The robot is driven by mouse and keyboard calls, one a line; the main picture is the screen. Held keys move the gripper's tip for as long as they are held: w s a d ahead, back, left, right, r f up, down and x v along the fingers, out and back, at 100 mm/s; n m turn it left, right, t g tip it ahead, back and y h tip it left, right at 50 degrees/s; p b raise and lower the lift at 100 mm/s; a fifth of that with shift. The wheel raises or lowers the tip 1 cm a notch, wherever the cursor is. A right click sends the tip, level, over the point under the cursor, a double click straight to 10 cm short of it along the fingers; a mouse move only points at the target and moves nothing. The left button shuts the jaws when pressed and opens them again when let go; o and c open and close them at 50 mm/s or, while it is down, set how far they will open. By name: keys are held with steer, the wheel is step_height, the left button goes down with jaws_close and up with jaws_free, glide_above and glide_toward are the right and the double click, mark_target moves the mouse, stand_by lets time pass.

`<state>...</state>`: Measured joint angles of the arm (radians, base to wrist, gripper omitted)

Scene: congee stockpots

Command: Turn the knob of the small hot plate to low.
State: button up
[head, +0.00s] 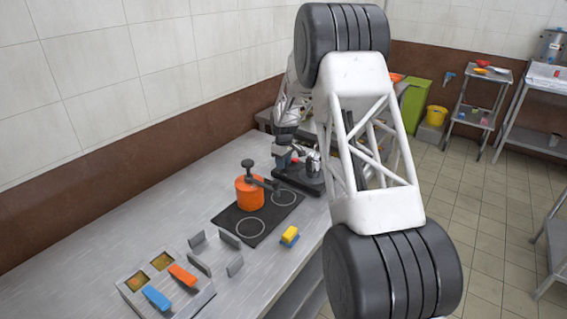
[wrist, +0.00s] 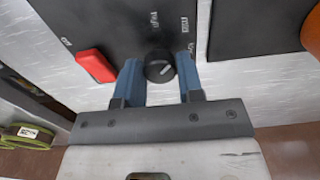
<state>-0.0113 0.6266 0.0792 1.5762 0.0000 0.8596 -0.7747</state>
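The small hot plate (head: 288,180) is a dark slab on the counter in the head view, partly hidden by my arm. Its dark top or panel (wrist: 100,20) also shows in the wrist view. Its round black knob (wrist: 158,62) has a short white mark right of its middle. Small white labels surround the knob, too small to read surely. A red switch (wrist: 95,66) lies just left of the left finger.
A black two-ring hob (head: 250,235) bears an orange pot (head: 249,194). A yellow-topped block (head: 290,235) stands at the counter's front edge. Grey brackets and a tray (head: 192,301) with blue and orange-handled items are nearer. Bare counter lies toward the wall.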

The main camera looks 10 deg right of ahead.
steer(key=c, duration=0.4)
steer(key=shift+m, duration=0.4)
steer(key=m, duration=0.4)
steer(key=shift+m, duration=2.1)
steer(key=o, duration=0.9)
